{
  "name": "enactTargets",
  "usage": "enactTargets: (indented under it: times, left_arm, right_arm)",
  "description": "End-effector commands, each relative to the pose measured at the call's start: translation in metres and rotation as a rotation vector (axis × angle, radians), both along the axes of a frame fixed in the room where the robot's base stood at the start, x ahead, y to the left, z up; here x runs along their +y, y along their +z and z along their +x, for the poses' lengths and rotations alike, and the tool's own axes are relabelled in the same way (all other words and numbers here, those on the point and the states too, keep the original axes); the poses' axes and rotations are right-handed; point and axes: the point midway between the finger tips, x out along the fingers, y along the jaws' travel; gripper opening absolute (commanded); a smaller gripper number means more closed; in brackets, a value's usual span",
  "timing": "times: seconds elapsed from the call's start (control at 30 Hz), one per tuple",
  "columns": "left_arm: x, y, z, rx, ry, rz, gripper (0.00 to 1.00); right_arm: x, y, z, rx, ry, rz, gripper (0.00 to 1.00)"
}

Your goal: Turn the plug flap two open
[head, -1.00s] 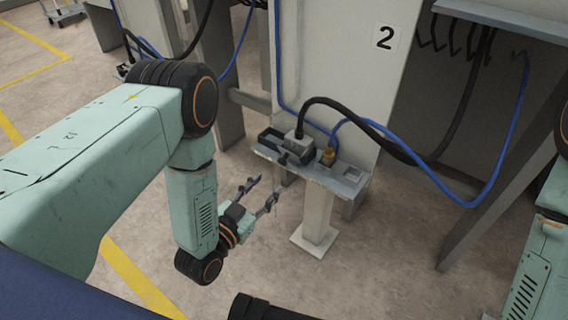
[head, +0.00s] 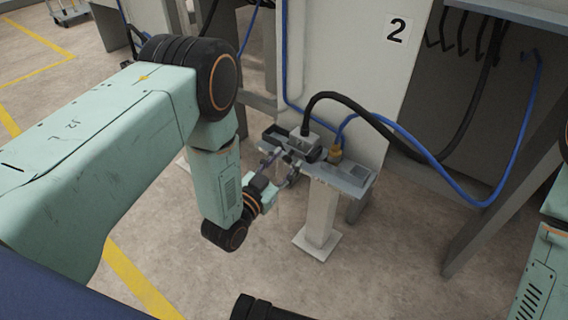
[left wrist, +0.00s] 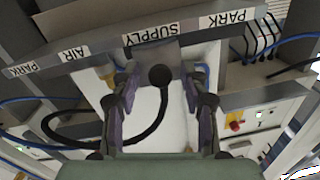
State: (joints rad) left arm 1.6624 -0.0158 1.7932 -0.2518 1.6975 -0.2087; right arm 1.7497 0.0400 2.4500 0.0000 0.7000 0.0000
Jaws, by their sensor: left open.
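The stand (head: 352,184) below the number 2 panel holds a grey plug (head: 306,146) with a thick black cable. My left gripper (head: 284,161) is at the stand's front edge, just before the plug. In the left wrist view, the open fingers of the left gripper (left wrist: 160,85) stand on either side of the knob, with gaps visible. My right gripper is out of view.
A brass fitting (head: 335,154) with a blue hose (head: 425,150) stands right of the plug. The black cable (head: 385,124) arches across to the right. A grey panel (head: 345,60) rises behind. The floor in front is clear.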

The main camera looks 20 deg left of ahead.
Motion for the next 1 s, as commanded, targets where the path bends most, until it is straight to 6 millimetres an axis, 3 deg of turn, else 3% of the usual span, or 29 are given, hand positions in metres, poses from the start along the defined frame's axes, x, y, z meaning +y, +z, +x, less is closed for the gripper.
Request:
enactTargets:
  times: [0.1, 0.6, 1.0]
  left_arm:
    - [-0.0003, 0.0003, 0.0005, 0.0, 0.0, 0.0, 0.43]
    - [0.0001, 0.0001, 0.0001, 0.0, 0.001, 0.0, 0.01]
    - [0.0004, -0.0036, -0.0005, -0.03, 0.001, -0.011, 0.0]
  right_arm:
    - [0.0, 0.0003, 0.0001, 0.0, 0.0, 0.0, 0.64]
    - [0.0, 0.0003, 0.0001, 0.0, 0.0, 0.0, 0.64]
    - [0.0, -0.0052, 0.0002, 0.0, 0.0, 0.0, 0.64]
